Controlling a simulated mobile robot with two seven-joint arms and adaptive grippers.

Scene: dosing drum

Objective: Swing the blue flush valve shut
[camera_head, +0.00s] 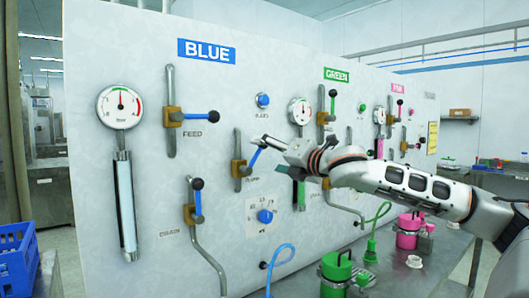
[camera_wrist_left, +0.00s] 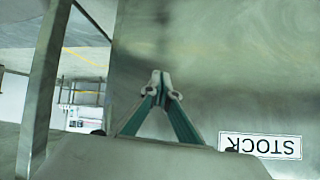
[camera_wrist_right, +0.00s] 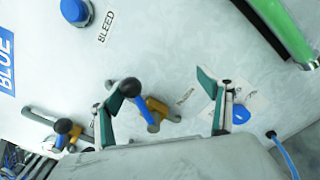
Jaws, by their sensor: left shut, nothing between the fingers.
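The blue flush valve has a brass body (camera_head: 241,169) on a steel pipe, below and right of the BLUE sign. Its blue lever (camera_head: 254,159) slants up and right, between upright and level. My right gripper (camera_head: 276,157) is at this lever and hides its end in the head view. In the right wrist view, the black-knobbed blue lever (camera_wrist_right: 142,107) lies between the open fingers of my right gripper (camera_wrist_right: 165,105), closer to the left finger; contact is unclear. My left gripper (camera_wrist_left: 162,88) is shut and empty, in its wrist view only.
The level blue feed lever (camera_head: 200,116) is above and the upright blue drain lever (camera_head: 198,204) is lower left. A blue knob (camera_head: 265,216) sits below the flush valve. Green and pink valves continue right. A STOCK label (camera_wrist_left: 260,146) shows near my left gripper.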

